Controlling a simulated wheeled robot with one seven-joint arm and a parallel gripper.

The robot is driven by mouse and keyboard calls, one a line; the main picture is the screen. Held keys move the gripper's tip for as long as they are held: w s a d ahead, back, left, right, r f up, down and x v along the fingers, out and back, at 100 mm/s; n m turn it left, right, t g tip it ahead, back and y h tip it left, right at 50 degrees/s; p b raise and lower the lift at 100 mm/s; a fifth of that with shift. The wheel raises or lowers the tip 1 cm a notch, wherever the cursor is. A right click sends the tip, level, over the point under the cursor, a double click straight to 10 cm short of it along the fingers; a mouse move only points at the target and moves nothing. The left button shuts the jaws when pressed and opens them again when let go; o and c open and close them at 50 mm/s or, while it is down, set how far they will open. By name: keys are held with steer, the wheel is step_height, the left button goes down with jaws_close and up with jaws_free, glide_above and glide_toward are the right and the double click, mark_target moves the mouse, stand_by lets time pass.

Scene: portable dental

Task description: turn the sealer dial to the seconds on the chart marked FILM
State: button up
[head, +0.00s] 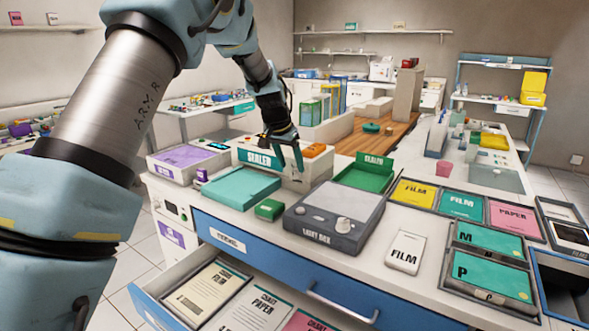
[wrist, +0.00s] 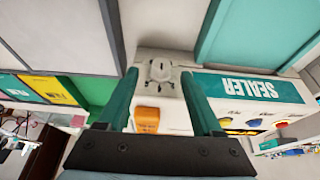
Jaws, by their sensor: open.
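The sealer (head: 243,157) is a white box with a teal SEALER label, standing behind the light box. Its pale dial (wrist: 160,70) shows in the wrist view, on the sealer's white face. My gripper (head: 290,168) is open at the sealer's right part; in the wrist view its two teal fingers (wrist: 159,77) stand either side of the dial, with gaps visible. The dial's setting is too small to read. Paper charts lie in the open drawer: a cream one (head: 208,293), a CHART PAPER one (head: 252,312) and a partly cut-off pink one (head: 305,322). Their seconds are unreadable.
An orange block (wrist: 147,119) sits beside the dial. The grey light box (head: 335,215), a teal tray (head: 242,188) and a green box (head: 270,209) stand in front. A white FILM box (head: 405,252) lies at right. The open drawer (head: 150,300) juts out in front.

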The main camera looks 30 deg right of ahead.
mark_target(293, 172)
steer(key=shift+p+x, duration=0.35)
steer(key=shift+x, duration=1.55)
steer(key=shift+w, duration=0.1)
steer(key=shift+c, duration=0.4)
jaws_close()
